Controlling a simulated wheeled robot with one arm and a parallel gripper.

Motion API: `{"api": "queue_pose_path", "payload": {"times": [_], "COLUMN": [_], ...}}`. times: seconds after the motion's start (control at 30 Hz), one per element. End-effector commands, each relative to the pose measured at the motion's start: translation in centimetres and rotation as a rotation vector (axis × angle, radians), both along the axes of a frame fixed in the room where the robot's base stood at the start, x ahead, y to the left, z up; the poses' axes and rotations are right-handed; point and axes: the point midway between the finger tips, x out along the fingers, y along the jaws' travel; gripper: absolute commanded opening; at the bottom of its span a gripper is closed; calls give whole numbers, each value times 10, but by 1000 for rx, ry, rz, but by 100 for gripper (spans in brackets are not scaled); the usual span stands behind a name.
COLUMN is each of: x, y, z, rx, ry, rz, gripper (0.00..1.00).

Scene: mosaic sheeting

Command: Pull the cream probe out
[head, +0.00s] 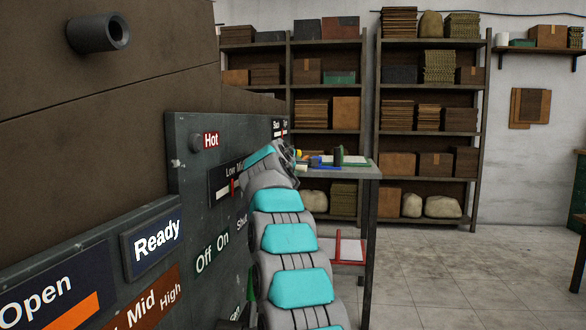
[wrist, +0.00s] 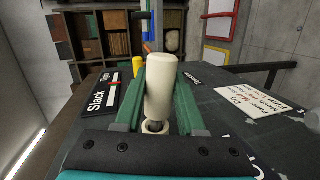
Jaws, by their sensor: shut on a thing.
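The cream probe (wrist: 162,90) is a smooth pale cylinder in the middle of the wrist view. It stands between the two green fingers of my gripper (wrist: 164,84), which are shut on it. Its near end is close to a pale ring (wrist: 155,127) with a dark centre on the dark panel (wrist: 222,90). I cannot tell whether the probe is still inside that ring. In the head view my arm reaches along the panel (head: 190,235), and the fingers and probe are hidden there.
A "Slack" scale (wrist: 101,96) lies left of the fingers and a white printed sign (wrist: 254,98) lies right. In the head view a table (head: 345,172) with small items stands just beyond my arm. Shelves (head: 333,90) line the back wall. The floor at right (head: 460,275) is clear.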

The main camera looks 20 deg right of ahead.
Motion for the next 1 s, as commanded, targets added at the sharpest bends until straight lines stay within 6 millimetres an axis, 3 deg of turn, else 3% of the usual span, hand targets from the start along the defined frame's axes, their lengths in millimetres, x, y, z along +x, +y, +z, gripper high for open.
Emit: {"api": "queue_pose_path", "payload": {"times": [1.0], "x": [-21], "y": [-30], "z": [1], "rx": [-1], "ry": [-2], "rz": [1], "gripper": [0]}}
